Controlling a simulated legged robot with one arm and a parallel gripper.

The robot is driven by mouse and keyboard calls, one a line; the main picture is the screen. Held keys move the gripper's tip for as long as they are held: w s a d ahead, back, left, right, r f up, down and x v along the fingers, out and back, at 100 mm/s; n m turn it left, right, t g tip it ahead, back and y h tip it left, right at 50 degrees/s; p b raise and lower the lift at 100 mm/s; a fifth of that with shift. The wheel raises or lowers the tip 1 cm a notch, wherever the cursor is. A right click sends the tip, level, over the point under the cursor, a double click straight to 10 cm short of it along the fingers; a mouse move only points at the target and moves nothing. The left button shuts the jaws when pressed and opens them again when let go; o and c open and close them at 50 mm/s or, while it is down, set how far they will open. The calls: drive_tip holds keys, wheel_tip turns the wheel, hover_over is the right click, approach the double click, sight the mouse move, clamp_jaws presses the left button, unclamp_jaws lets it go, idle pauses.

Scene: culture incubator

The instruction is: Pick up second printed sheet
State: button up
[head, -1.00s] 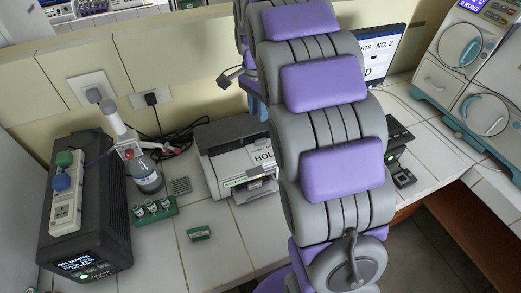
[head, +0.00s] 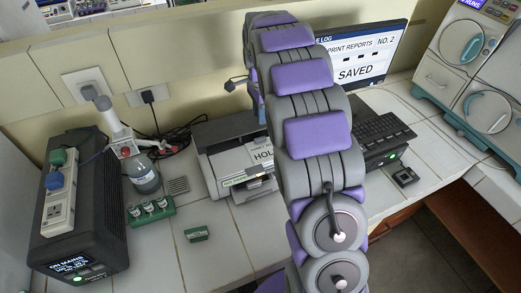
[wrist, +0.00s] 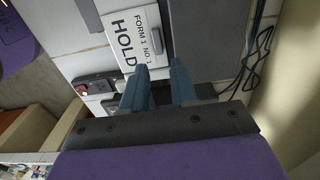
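A white printed sheet (head: 262,156) lies on the grey printer (head: 222,150) in the head view, partly hidden behind my arm. My gripper is hidden in the head view. I cannot tell whether this is the second sheet.
A monitor (head: 362,62) reads PRINT REPORTS NO. 2, SAVED. A keyboard (head: 378,132) stands right of my arm. A black power unit (head: 98,205), a bottle (head: 143,176) and a green vial rack (head: 152,212) stand left. A small green block (head: 198,234) lies in front of the printer.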

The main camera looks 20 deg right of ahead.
hover_over(260, 138)
drive_tip(key=d, duration=0.2)
drive_tip(key=f, duration=0.4)
drive_tip(key=shift+w+b, duration=0.2)
drive_tip(key=shift+b, duration=0.2)
drive_tip(key=shift+f, duration=0.2)
drive_tip(key=shift+a+f, duration=0.1)
drive_tip(key=shift+a, duration=0.2)
drive_tip(key=a+f, duration=0.1)
drive_tip(key=a+f+b, duration=0.1)
drive_tip(key=shift+s+f, duration=0.2)
drive_tip(key=shift+f, duration=0.15)
drive_tip(key=shift+d+f+b, duration=0.2)
drive_tip(key=shift+f+b, duration=0.25)
drive_tip(key=shift+f, duration=0.6)
drive_tip(key=shift+d, duration=0.45)
drive_tip(key=shift+a, duration=0.45)
clamp_jaws()
